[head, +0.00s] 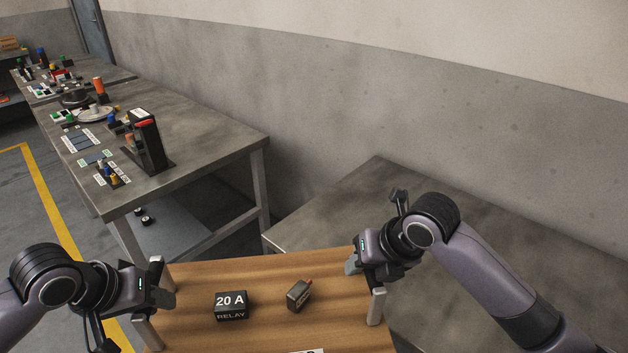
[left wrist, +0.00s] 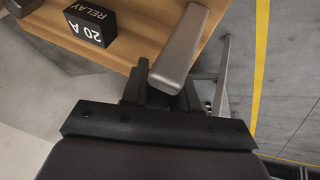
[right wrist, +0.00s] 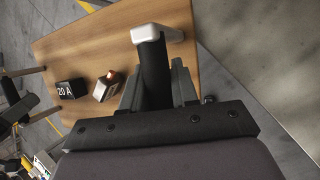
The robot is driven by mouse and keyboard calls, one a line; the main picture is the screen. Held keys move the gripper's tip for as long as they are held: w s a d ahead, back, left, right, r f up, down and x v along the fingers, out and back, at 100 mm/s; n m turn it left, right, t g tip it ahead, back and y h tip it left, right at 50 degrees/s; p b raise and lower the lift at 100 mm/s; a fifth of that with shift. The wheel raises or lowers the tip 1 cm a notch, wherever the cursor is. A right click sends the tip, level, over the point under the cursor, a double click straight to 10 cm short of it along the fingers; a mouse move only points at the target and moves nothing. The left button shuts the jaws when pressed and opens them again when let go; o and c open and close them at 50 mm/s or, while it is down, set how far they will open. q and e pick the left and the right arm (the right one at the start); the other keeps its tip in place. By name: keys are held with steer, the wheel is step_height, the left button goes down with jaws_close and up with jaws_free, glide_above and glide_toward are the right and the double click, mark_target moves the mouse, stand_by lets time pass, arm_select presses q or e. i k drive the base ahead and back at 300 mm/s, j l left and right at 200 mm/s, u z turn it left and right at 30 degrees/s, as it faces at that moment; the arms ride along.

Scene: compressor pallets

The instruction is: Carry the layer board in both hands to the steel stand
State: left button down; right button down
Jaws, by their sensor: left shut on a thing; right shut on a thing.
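The layer board (head: 265,278) is a brown wooden panel with light metal handles at its left and right edges. My left gripper (head: 158,290) is shut on its left handle (left wrist: 180,50). My right gripper (head: 365,265) is shut on its right handle (right wrist: 157,33). A black block marked "20 A RELAY" (head: 231,305) and a small dark boxy part (head: 299,295) lie on the board. A grey steel-topped surface (head: 330,205), which may be the steel stand, lies beyond and to the right of the board.
A long workbench (head: 190,150) with a black and red device (head: 147,140) and several small parts runs along the left. A grey wall (head: 400,110) stands behind. The visible top of the right-hand steel surface is bare. A yellow floor line (head: 45,195) runs at left.

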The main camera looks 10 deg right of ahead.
mark_target(442, 272)
steer(key=i+l+z, duration=0.1)
steer(key=i+z, duration=0.75)
steer(key=z, duration=0.85)
